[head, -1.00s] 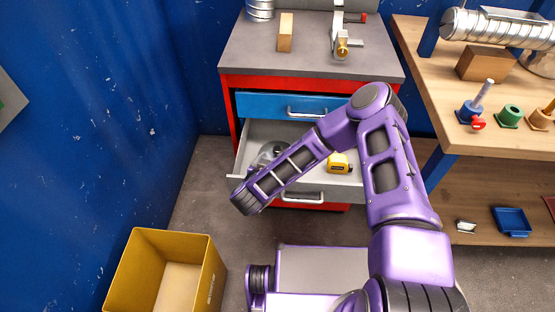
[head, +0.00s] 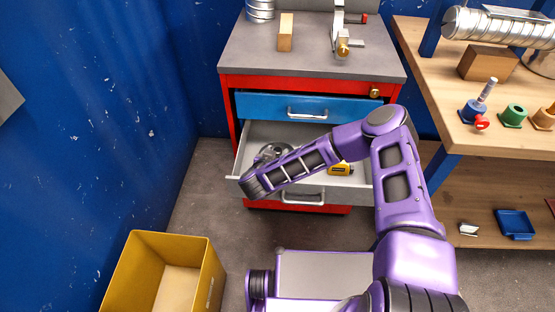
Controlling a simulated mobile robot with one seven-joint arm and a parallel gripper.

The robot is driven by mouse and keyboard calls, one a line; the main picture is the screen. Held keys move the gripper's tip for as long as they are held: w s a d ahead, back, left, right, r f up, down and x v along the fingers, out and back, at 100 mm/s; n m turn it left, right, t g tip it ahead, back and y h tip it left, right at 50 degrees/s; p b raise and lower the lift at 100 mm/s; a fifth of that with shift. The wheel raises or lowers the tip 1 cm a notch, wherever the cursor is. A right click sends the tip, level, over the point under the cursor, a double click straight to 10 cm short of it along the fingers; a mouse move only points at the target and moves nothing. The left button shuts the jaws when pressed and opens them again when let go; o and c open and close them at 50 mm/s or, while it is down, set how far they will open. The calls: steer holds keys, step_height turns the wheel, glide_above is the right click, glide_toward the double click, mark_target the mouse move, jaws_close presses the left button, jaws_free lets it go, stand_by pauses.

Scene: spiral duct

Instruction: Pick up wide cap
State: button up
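A round grey metal piece (head: 272,150), possibly the wide cap, shows in the left part of the open drawer (head: 236,166). My arm partly covers it, so I cannot tell its full shape. My purple arm reaches over the drawer from the right, and its wrist end is at the drawer's front left. My gripper is hidden behind or below the wrist, so its fingers do not show. I cannot see whether it touches anything.
A yellow tape measure (head: 341,168) lies in the drawer, right of my forearm. A yellow bin (head: 170,238) stands at the lower left. A wooden workbench (head: 440,110) stands at the right.

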jaws_close()
stand_by(1.1)
